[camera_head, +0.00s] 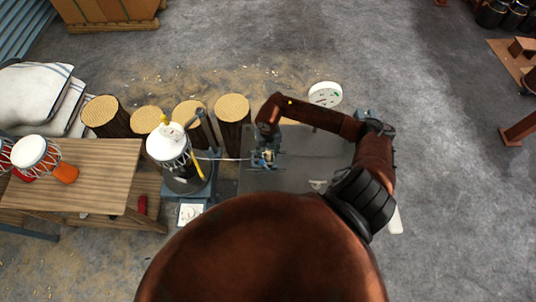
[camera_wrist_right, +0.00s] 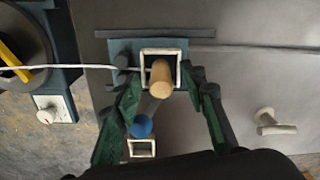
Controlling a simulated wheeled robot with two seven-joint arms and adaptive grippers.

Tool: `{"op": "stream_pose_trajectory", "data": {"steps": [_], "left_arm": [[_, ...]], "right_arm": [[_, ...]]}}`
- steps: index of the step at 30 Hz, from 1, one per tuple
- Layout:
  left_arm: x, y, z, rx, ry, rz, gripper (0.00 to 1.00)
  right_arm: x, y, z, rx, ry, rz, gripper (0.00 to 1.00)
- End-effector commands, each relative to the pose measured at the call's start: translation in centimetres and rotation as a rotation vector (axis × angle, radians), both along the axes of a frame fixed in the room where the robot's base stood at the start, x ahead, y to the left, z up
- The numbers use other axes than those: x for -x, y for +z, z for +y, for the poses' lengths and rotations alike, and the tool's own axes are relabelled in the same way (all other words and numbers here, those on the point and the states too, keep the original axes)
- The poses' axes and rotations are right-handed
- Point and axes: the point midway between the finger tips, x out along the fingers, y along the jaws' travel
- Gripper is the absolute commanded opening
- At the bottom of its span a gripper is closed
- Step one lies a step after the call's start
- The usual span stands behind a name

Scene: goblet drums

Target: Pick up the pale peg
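The pale peg (camera_wrist_right: 161,78) stands up in a white square frame (camera_wrist_right: 178,54) in the right wrist view. A blue-topped peg (camera_wrist_right: 142,126) is nearer to my wrist, by a second white frame (camera_wrist_right: 141,148). My right gripper (camera_wrist_right: 164,82) has its green fingers spread, one on each side of the pale peg, with gaps showing between them and it. In the head view my right gripper (camera_head: 265,158) is low over the grey table; the pegs are too small to tell apart there. My left gripper is not in view.
A white drum (camera_head: 168,147) on a stand is left of the grey table (camera_head: 310,150), with a cord running from it towards my right gripper. A pale handle-like piece (camera_wrist_right: 275,124) lies on the table at right. A wooden table (camera_head: 100,175) with drums stands farther left.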

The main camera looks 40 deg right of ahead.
Motion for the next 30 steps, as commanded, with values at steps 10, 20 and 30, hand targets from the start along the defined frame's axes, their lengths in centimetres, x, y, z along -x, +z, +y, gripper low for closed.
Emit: {"op": "stream_pose_trajectory", "data": {"steps": [10,20,30], "left_arm": [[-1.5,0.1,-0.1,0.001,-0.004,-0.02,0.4],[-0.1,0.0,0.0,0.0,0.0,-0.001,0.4],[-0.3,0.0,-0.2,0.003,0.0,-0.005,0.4]], "right_arm": [[0.0,-0.4,0.0,0.0,0.001,-0.001,0.34],[0.0,-0.3,0.0,0.0,0.0,-0.001,0.11],[0.0,-0.3,0.0,0.0,0.0,-0.001,0.01]]}}
